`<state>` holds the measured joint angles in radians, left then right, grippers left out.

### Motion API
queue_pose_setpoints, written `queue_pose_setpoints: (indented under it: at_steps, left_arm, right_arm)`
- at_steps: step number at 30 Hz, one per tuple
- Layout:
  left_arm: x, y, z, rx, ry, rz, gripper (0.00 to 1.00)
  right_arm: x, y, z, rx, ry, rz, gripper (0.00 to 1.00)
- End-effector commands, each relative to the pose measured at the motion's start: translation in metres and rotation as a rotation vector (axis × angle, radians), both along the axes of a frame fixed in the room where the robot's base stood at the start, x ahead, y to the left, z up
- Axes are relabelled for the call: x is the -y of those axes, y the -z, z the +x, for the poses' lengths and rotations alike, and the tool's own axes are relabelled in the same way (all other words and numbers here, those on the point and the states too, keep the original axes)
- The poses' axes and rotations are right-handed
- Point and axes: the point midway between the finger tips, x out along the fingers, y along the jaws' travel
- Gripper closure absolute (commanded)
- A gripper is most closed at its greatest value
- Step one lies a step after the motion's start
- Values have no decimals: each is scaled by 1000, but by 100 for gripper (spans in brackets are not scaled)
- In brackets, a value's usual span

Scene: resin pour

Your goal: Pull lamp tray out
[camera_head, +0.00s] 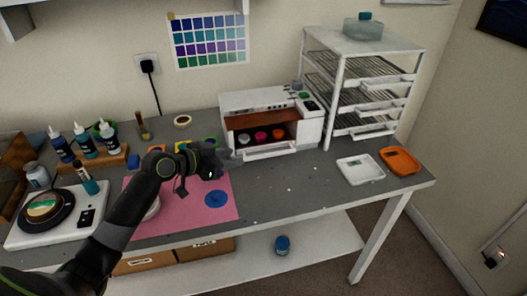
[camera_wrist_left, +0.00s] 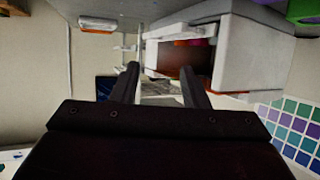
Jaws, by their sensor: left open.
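The white curing lamp (camera_head: 312,129) stands at the back of the table with a brown-orange front panel. Its tray (camera_head: 270,153) shows as a white front edge low on the lamp, under small round coloured pieces (camera_head: 260,136). My left gripper (camera_head: 228,160) is open and empty, just left of the tray's front edge. In the left wrist view the gripper's two fingers (camera_wrist_left: 160,78) are apart, and the lamp (camera_wrist_left: 240,50) shows sideways beyond them. I cannot tell whether the fingers touch the tray. My right gripper is not in view.
A pink mat (camera_head: 220,207) lies below my left arm. A white rack (camera_head: 335,90) stands right of the lamp. A white dish (camera_head: 360,170) and an orange dish (camera_head: 400,161) lie near the table's right end. Bottles (camera_head: 84,143) and a scale (camera_head: 65,228) are at left.

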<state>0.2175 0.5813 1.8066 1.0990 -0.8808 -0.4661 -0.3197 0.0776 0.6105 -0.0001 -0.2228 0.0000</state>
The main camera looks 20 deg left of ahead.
Motion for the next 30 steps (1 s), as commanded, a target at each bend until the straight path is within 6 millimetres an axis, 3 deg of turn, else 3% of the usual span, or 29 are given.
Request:
queue_pose_setpoints:
  at_steps: [11,21,30]
  left_arm:
    - [38,24,53,-2,2,-5,59]
    - [59,43,88,0,2,-1,59]
    - [66,48,98,0,1,0,59]
  right_arm:
    - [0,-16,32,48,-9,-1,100]
    - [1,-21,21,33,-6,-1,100]
    - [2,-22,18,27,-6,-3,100]
